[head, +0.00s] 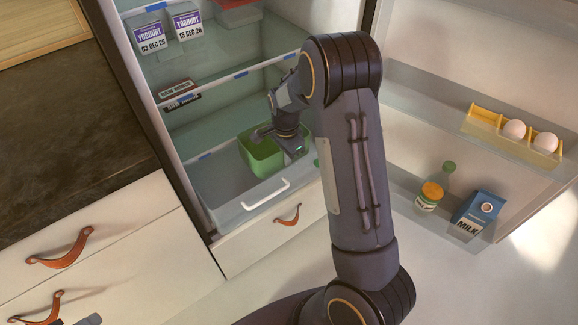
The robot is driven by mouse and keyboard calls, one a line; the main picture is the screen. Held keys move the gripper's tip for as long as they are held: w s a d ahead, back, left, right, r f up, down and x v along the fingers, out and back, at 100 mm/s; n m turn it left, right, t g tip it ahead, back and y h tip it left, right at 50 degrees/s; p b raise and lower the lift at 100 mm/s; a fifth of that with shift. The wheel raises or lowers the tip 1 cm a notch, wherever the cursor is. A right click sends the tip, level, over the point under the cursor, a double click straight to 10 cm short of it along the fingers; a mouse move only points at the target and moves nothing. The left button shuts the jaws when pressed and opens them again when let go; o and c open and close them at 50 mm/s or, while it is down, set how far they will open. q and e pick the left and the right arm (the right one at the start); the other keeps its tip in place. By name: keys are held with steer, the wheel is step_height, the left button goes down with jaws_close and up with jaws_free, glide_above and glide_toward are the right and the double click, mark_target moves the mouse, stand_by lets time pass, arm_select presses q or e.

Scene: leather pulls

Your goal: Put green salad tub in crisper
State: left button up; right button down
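The green salad tub (262,158) is an open-topped green box inside the crisper (237,206), toward its back right. The crisper is a clear drawer with a white handle, low in the fridge, and is pulled out. My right gripper (277,143) is at the tub, pointing down over its top. Its two fingers look spread apart, one over the tub's opening and one by its right side. Whether they touch the tub is hard to see. A small dark piece at the bottom left edge looks like part of my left gripper (90,320); its fingers are hidden.
Yoghurt pots (170,27) and a red-lidded box (238,12) stand on the upper shelf. A dark counter (70,120) stands left. The crisper's front left looks empty.

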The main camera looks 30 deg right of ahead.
steer(key=shift+w+d+f, duration=0.3)
steer(key=shift+d+f, duration=0.15)
steer(key=shift+f, duration=0.2)
steer(key=shift+w+d+f, duration=0.25)
steer(key=shift+d+f, duration=0.2)
steer(key=shift+f, duration=0.15)
step_height(320, 180, down, 3)
steer(key=shift+d+f+b, duration=0.1)
steer(key=shift+b, duration=0.5)
steer(key=shift+f+b, duration=0.35)
steer(key=shift+f, duration=0.15)
steer(key=c, duration=2.1)
jaws_free()
steer(key=o, duration=0.4)
